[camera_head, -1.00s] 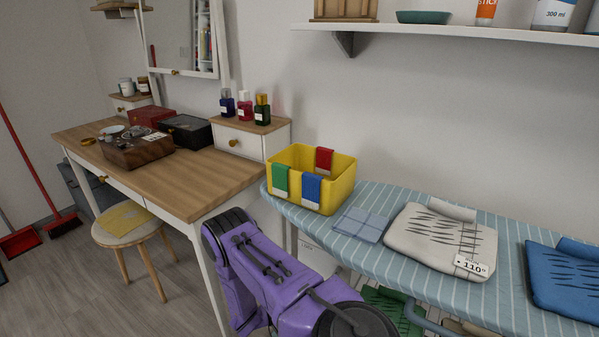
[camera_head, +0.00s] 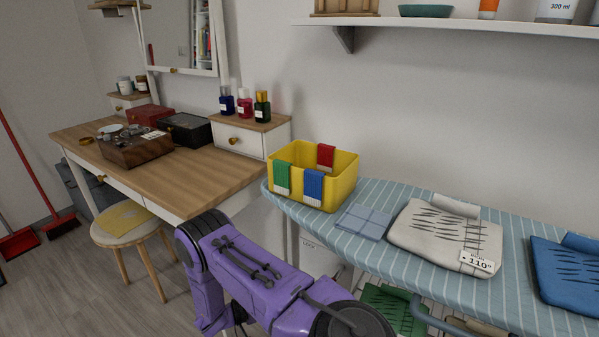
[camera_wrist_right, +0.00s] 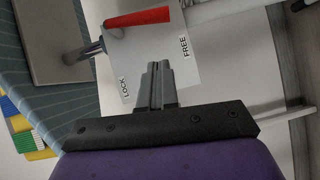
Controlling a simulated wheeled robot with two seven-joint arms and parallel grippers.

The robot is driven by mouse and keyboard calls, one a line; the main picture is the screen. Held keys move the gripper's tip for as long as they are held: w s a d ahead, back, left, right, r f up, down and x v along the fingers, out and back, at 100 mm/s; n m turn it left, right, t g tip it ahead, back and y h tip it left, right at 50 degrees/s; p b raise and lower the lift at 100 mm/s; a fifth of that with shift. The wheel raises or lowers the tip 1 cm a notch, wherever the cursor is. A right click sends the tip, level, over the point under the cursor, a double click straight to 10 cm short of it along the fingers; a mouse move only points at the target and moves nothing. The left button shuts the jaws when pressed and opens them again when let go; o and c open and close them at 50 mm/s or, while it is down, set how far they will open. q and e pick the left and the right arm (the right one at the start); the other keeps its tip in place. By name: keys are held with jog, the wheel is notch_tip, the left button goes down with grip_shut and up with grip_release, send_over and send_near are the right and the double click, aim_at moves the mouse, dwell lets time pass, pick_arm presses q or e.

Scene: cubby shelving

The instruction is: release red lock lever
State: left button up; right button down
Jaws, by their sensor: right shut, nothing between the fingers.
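The red lock lever (camera_wrist_right: 138,18) is at the top of the right wrist view, on a grey stem over a pale plate (camera_wrist_right: 160,50). The plate has the words LOCK and FREE, with LOCK at lower left and FREE at right. My right gripper (camera_wrist_right: 157,68) is shut and empty, its tips over the plate between the two words. The lever appears beyond the fingertips, with a visible gap in the picture. The head view does not show the lever or either gripper. My left gripper is not in view.
The ironing board (camera_head: 400,270) carries a yellow bin (camera_head: 340,190), a folded blue cloth (camera_head: 364,222), a white garment (camera_head: 430,232) and a blue garment (camera_head: 565,278). A wooden desk (camera_head: 190,175) and stool (camera_head: 125,235) stand at left. My purple arm fills the lower middle.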

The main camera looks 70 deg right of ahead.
jog(key=v, duration=0.4)
dwell(0.6)
jog(key=w+a+f+t+h, duration=0.15)
jog(key=f+t, duration=0.25)
jog(key=t, duration=0.4)
jog(key=w+a+f+t+y, duration=0.15)
jog(key=f+t, duration=0.25)
jog(key=t, duration=0.4)
jog(key=s+a+n+y, duration=0.5)
jog(key=s+a+y, duration=0.45)
jog(key=a, duration=0.65)
notch_tip(320, 180, up, 14)
jog(key=s+h+p, duration=0.1)
jog(key=p, duration=1.3)
jog(key=shift+m+h+p, duration=0.3)
jog(key=shift+h+p, duration=0.05)
jog(key=shift+p, duration=0.05)
